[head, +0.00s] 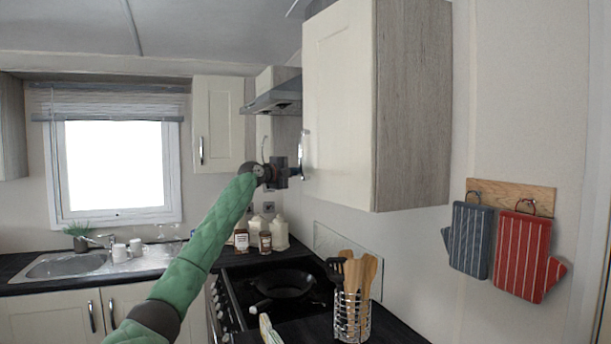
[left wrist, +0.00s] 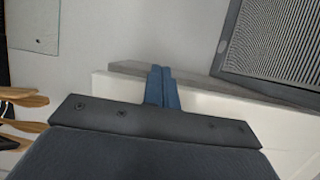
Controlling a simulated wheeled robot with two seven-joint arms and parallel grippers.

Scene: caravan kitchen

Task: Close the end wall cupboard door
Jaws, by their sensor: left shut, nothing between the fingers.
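On the end wall, right of the window, is a cream cupboard door (head: 218,125) with a vertical metal handle (head: 201,150); it looks shut, with no gap that I can make out. My left gripper (head: 297,172) is raised in front of the near right-hand cupboard (head: 338,105), its tips close to that cupboard's door handle (head: 305,150); I cannot tell if they touch. In the left wrist view the blue fingers (left wrist: 161,86) are together and empty, over a white panel (left wrist: 215,105) with a grey edge. My right gripper is not in view.
A cooker hood (head: 275,97) juts out behind my left gripper. Below are the hob with a black pan (head: 285,283), a wire pot of utensils (head: 351,315), and jars (head: 279,233). Oven mitts (head: 522,255) hang on the right wall. The space before the window is clear.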

